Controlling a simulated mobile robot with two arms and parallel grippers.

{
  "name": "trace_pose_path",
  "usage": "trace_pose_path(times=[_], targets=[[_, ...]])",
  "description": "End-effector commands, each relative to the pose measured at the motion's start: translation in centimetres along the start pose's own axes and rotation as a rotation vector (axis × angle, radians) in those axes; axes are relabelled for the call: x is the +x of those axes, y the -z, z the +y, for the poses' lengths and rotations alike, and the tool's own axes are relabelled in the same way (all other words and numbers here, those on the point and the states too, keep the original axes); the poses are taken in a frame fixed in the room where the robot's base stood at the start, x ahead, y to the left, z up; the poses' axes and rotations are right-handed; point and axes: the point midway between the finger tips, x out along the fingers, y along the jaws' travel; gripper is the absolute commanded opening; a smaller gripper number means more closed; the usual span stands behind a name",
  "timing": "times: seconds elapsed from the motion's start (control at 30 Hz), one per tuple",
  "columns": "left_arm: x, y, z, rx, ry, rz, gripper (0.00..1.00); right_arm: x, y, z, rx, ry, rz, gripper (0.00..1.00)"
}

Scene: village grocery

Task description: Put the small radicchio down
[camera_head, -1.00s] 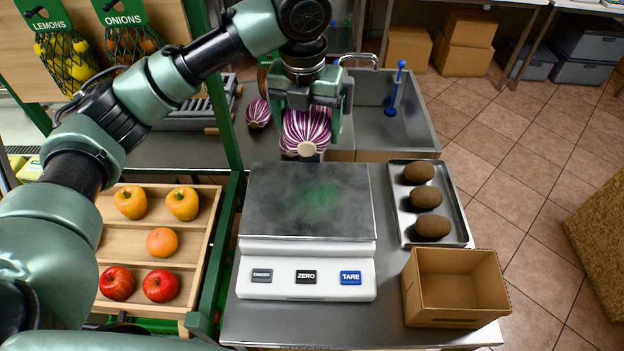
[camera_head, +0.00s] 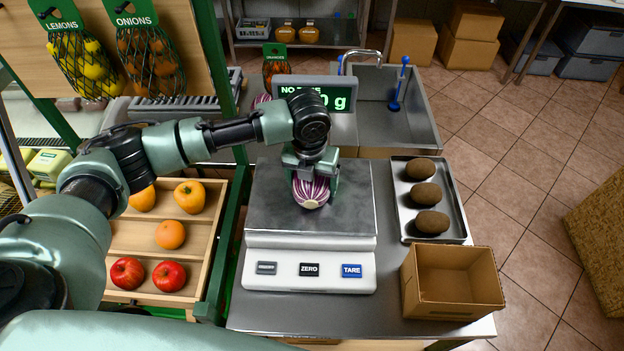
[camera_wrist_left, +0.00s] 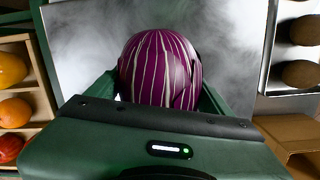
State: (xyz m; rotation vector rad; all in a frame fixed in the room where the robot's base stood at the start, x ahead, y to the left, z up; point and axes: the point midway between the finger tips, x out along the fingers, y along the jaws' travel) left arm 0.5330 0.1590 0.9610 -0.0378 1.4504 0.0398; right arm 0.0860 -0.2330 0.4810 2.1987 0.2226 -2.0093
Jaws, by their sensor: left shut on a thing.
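The small radicchio (camera_head: 311,192), purple with white stripes, is held between the fingers of my left gripper (camera_head: 313,180), over the steel plate of the scale (camera_head: 264,212). It also shows in the left wrist view (camera_wrist_left: 160,70), with a finger on each side. I cannot tell whether its underside touches the plate. The scale's display (camera_head: 335,98) is partly hidden by my arm; a green "0 g" shows at its right end. Another purple radicchio (camera_head: 262,100) is mostly hidden behind my arm. My right gripper is not in view.
A metal tray with brown kiwi-like fruit (camera_head: 429,222) stands right of the scale, and an empty cardboard box (camera_head: 453,284) is in front of it. A wooden crate (camera_head: 196,262) with peppers, an orange and apples stands at left. A sink (camera_head: 418,128) is behind.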

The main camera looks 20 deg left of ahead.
Motion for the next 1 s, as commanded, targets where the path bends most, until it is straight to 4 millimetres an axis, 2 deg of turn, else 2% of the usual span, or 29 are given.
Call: trace_pose_path(times=[0.33, 0.37, 0.4, 0.43, 0.77, 0.87, 1.0], targets=[[0.2, 0.0, 0.0, 0.0, 0.001, -0.001, 0.25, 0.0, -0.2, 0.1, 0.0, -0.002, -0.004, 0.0], [0.3, 0.0, 0.0, 0.0, 0.0, 0.0, 0.86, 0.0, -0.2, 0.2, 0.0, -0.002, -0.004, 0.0], [0.3, 0.0, 0.0, 0.0, 0.0, 0.0, 0.98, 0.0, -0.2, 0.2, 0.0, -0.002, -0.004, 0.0], [0.3, 0.0, 0.0, 0.0, 0.0, 0.0, 1.0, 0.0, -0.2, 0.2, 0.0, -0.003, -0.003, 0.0], [-0.4, -0.1, 0.0, 0.0, 0.0, -0.002, 1.0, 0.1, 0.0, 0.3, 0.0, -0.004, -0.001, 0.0], [-1.8, -0.2, 0.0, 0.0, 0.002, -0.004, 1.0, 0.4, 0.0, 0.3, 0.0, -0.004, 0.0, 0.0], [-4.8, -0.2, 0.0, 0.0, 0.002, -0.006, 1.0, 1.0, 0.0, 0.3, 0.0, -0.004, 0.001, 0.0]])
